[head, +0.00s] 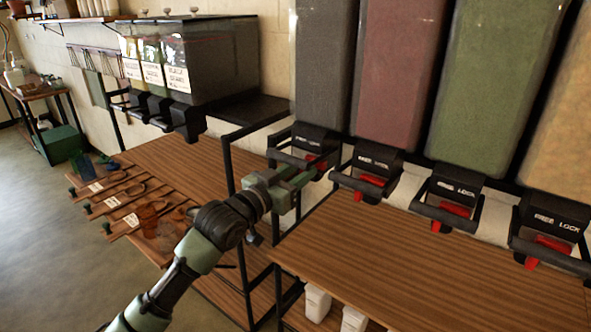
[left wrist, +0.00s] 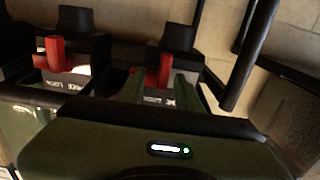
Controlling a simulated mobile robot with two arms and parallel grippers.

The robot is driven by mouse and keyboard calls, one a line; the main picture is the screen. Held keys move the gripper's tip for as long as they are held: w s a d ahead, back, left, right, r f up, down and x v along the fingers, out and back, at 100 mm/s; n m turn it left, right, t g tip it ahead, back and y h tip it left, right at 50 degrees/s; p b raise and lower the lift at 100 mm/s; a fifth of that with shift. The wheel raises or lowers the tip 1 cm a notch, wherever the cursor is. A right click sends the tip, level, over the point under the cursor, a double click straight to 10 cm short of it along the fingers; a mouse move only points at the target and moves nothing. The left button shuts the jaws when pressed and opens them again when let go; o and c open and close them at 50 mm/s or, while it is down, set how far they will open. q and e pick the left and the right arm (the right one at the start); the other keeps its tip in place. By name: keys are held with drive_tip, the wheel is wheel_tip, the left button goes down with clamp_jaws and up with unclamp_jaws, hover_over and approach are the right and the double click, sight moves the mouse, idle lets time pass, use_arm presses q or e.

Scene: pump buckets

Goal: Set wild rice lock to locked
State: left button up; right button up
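The leftmost tall bin (head: 325,62) at the right holds very dark grain; no name on it can be read, so I cannot confirm it is wild rice. Its black dispenser (head: 303,140) has a red lever (head: 316,161). My left gripper (head: 305,178) is at this dispenser. In the left wrist view its two green fingers (left wrist: 160,90) are apart, with the red lever (left wrist: 164,70) between or just beyond them; contact cannot be told. The lever's lock setting is unclear. My right gripper is in neither view.
Neighbouring dispensers carry FREE/LOCK labels and red levers (head: 370,181), (head: 453,209), (head: 551,243). A wooden counter (head: 420,262) runs below. Black-framed bins (head: 165,62) stand left, above a table (head: 190,165) with wooden scoops or boards. A black post (left wrist: 250,55) stands near the left gripper.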

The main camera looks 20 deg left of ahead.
use_arm(q)
drive_tip(key=b+v, duration=0.2)
drive_tip(key=v, duration=0.5)
drive_tip(key=shift+s+r, duration=0.2)
drive_tip(key=shift+s, duration=0.25)
drive_tip(key=shift+d, duration=0.1)
